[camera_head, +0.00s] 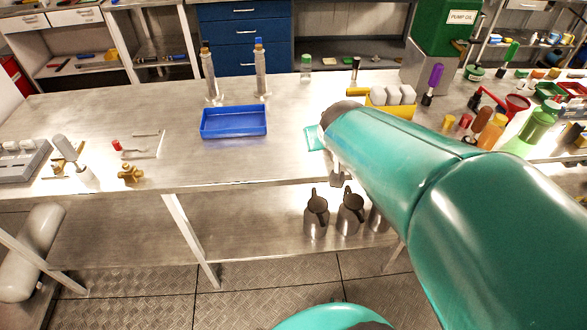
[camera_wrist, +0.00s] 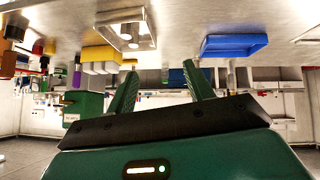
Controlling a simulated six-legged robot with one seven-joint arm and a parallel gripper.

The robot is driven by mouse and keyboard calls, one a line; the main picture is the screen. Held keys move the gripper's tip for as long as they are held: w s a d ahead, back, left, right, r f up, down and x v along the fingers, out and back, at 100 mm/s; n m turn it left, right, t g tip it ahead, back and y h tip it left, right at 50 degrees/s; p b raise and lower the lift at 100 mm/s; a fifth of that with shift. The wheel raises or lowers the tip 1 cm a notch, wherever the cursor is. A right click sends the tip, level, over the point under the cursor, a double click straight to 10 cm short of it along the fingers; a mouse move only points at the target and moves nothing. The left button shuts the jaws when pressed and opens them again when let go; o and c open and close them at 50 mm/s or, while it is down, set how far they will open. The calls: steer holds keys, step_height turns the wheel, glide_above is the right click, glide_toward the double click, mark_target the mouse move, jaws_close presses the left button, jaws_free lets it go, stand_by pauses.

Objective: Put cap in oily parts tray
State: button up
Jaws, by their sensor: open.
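A blue tray (camera_head: 233,133) lies on the metal bench left of my arm and looks empty. It also shows at the upper right of the wrist view (camera_wrist: 235,47). I cannot tell whether it is the oily parts tray. A pale, shallow square holder (camera_wrist: 113,18) with small shiny round pieces shows at the top of the wrist view; my arm seems to hide it in the head view. I cannot single out the cap. My gripper (camera_wrist: 160,68) is open, its two green fingers apart with nothing between them. In the head view it is mostly hidden by my arm.
Two upright metal cylinders (camera_head: 260,76) stand behind the blue tray. A yellow bin (camera_head: 402,111) with white bottles stands beyond my arm, and many bottles crowd the right. A brass fitting (camera_head: 130,173) lies at left. Metal jugs (camera_head: 316,218) stand on the lower shelf.

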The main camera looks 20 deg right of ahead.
steer(key=s+a+r+n+g+y, duration=0.1)
steer(key=s+a+r+g+y, duration=0.1)
steer(key=s+a, duration=1)
steer(key=shift+s+n+g+y, duration=0.4)
steer(key=shift+s+y, duration=0.1)
steer(key=shift+y, duration=0.2)
